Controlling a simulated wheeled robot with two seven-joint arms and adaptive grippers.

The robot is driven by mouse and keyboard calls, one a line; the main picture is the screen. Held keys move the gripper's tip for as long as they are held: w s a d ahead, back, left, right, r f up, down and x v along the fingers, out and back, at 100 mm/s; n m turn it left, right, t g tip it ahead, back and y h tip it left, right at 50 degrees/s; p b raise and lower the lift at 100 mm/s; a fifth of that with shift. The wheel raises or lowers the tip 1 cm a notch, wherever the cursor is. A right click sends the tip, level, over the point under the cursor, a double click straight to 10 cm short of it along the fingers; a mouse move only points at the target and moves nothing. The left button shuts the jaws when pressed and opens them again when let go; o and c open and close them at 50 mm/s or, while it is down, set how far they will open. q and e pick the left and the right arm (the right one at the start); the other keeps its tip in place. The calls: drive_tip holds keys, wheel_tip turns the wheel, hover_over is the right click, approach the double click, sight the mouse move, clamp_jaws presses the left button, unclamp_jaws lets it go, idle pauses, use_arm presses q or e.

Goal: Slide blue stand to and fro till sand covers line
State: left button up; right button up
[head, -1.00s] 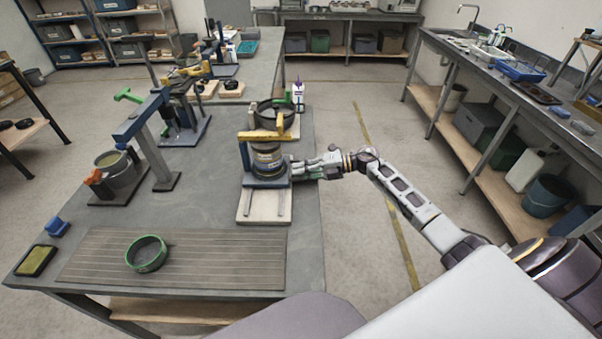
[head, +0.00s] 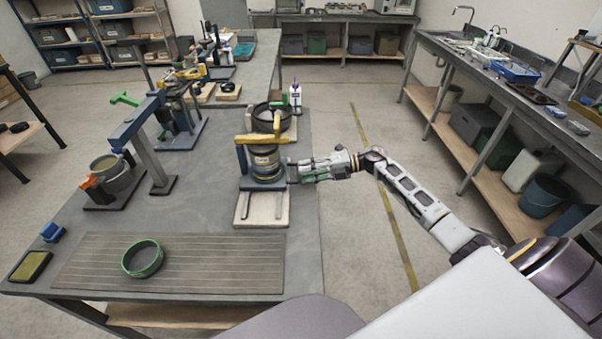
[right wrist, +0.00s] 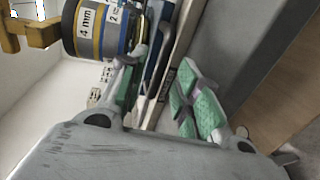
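The blue stand (head: 243,184) sits on a pale board with rails (head: 262,212) at the bench's right side. It carries an upright sieve stack (head: 266,164), with a yellow bar (head: 262,138) across its top. In the right wrist view the stack (right wrist: 92,28) has a "4 mm" label. My right gripper (head: 298,172) is just right of the stand, fingertips close to its side. In the right wrist view its green-padded fingers are spread apart (right wrist: 160,72), with nothing clearly clamped; I cannot tell whether one touches the stand. Sand and line are not discernible. My left gripper is out of view.
A green-rimmed sieve (head: 143,259) lies on a slatted mat (head: 210,262) at the front. A dark round pan (head: 272,116) and a white bottle (head: 295,96) stand behind the stack. A blue-grey frame (head: 145,135) stands left. Floor right of the bench is open.

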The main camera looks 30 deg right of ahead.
drive_tip(key=v, duration=0.8)
drive_tip(key=shift+d, duration=0.4)
drive_tip(key=shift+r, duration=0.1)
idle(0.7)
